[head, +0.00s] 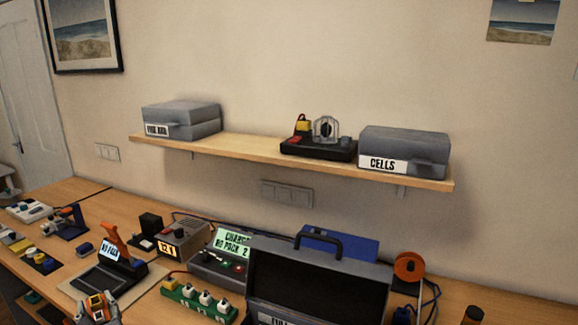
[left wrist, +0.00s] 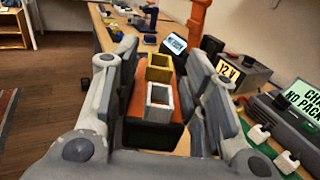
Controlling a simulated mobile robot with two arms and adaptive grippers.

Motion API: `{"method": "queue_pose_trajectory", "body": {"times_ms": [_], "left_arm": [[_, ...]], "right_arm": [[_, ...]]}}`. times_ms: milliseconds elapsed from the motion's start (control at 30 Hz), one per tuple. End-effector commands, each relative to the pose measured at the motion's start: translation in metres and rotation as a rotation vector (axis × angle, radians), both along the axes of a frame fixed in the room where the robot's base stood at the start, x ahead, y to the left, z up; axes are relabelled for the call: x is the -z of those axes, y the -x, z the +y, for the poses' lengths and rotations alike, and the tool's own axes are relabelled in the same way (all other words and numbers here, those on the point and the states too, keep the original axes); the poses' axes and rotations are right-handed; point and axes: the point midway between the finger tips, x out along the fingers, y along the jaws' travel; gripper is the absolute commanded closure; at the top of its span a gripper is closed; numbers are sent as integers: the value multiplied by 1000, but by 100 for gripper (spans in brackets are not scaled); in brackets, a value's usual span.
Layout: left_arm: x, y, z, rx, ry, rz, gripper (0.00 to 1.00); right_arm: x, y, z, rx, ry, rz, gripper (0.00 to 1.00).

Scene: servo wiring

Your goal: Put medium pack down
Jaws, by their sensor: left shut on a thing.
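My left gripper (head: 97,306) is at the bottom left of the head view, in front of the tester (head: 108,275) whose screen reads "NO PACK". In the left wrist view my left gripper (left wrist: 160,80) is shut on the medium pack (left wrist: 150,135), an orange and dark block with a yellow and a white square socket on it. The gripper's fingers lie along both sides of the pack. The pack's underside is hidden, so I cannot tell whether it touches the bench. My right gripper is in neither view.
A power supply (head: 182,240), a charger (head: 220,265) and a green strip with white plugs (head: 200,302) stand to the right. An open grey case (head: 320,280) fills the bench's front middle. A shelf (head: 255,150) carries grey boxes, one marked "CELLS" (head: 405,150).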

Motion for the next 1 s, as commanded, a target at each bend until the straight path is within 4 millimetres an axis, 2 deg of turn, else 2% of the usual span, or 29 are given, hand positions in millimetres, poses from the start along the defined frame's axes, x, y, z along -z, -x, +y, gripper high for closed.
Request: {"method": "queue_pose_trajectory", "body": {"times_ms": [33,167,367,500,600,800,1000], "left_arm": [[4,11,-16,48,-4,1,100],[12,36,-58,169,-5,1,100],[21,86,-126,359,-1,2,100],[20,126,-172,489,1,1,100],[15,153,-200,566,3,1,100],[3,190,-234,664,3,-3,100],[-3,202,-244,691,3,-6,100]], "right_arm": [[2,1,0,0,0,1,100],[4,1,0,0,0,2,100],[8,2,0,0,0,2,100],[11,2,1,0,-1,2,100],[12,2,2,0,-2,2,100],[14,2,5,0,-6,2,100],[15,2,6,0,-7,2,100]]}}
